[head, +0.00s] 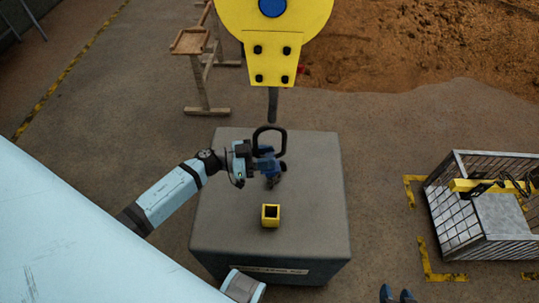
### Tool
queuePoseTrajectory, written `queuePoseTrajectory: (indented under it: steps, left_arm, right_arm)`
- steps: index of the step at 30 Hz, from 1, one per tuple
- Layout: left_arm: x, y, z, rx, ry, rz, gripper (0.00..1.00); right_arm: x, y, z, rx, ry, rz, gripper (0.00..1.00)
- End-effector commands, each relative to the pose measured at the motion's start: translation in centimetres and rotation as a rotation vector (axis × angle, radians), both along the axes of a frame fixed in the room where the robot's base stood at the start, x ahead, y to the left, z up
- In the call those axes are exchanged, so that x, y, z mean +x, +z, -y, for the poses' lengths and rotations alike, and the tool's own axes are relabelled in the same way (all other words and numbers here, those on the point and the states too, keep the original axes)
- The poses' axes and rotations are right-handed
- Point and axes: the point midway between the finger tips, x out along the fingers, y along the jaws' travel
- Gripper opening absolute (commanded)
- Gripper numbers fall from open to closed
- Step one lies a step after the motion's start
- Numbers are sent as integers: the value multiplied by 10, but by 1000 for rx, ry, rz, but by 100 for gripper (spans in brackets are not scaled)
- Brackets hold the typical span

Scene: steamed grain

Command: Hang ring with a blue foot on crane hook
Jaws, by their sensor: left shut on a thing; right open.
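My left gripper (244,162) is shut on the blue foot (266,164) of a dark ring (284,142), above the grey block. The ring stands upright over the foot, its loop toward the crane. The crane's yellow hook block (272,58) hangs at the top centre, and a dark shank (272,104) reaches down from it. The shank's lower end meets the ring's top edge in the picture. I cannot tell whether they touch or whether a hook tip passes through the loop.
A grey block (315,215) stands below the crane, with a small yellow square socket (271,216) on its top. A wooden stand (205,108) is at the upper left. A metal cage (463,215) stands at right. Brown soil (430,45) lies at the back right.

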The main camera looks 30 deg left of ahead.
Motion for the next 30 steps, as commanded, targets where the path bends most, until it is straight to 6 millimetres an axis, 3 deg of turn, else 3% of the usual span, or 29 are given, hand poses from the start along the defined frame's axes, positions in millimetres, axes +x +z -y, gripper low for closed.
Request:
queuePoseTrajectory:
  steps: [30]
  left_arm:
    - [31, 1, -14, -1, -1, 6, 0]
  right_arm:
    - [0, -8, -2, -10, 14, 29, 43]
